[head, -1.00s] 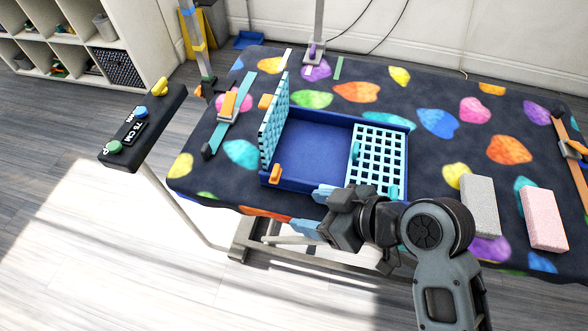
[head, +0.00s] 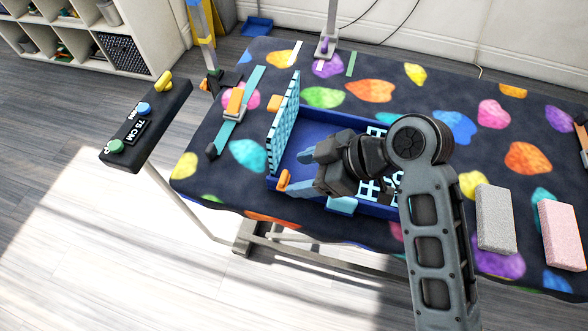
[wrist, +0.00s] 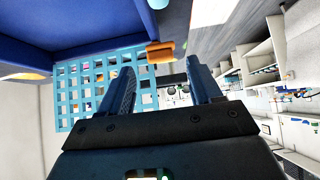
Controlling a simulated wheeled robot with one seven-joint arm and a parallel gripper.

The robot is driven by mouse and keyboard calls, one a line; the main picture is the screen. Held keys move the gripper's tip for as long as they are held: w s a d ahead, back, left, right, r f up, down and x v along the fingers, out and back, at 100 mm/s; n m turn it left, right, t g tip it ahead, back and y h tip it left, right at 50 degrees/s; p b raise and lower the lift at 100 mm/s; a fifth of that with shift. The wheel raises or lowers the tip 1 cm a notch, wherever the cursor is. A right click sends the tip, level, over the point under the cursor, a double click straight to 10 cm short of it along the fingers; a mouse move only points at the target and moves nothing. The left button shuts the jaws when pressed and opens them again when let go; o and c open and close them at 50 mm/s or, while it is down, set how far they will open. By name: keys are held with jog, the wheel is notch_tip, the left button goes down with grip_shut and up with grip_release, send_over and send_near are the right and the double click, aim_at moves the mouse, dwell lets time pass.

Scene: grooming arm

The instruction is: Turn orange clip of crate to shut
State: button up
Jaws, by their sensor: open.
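The blue crate (head: 318,132) stands on the grooming table. Its light blue grid door (head: 284,122) on the left stands upright and open. A second grid panel (head: 368,190) lies over the right part, mostly hidden by my arm. An orange clip (head: 284,180) sits at the crate's front left corner, by the foot of the open door. My gripper (head: 303,174) is open and empty at the crate's front, its fingers pointing left, just right of the clip.
Another orange piece (head: 274,103) is behind the open door. A light blue block (head: 341,205) is at the crate's front wall. Grey (head: 496,218) and pink (head: 562,235) blocks lie at right. A control panel (head: 145,125) stands off the table's left end.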

aim_at(287, 177)
jog(key=shift+x, duration=1.55)
jog(key=c, duration=1)
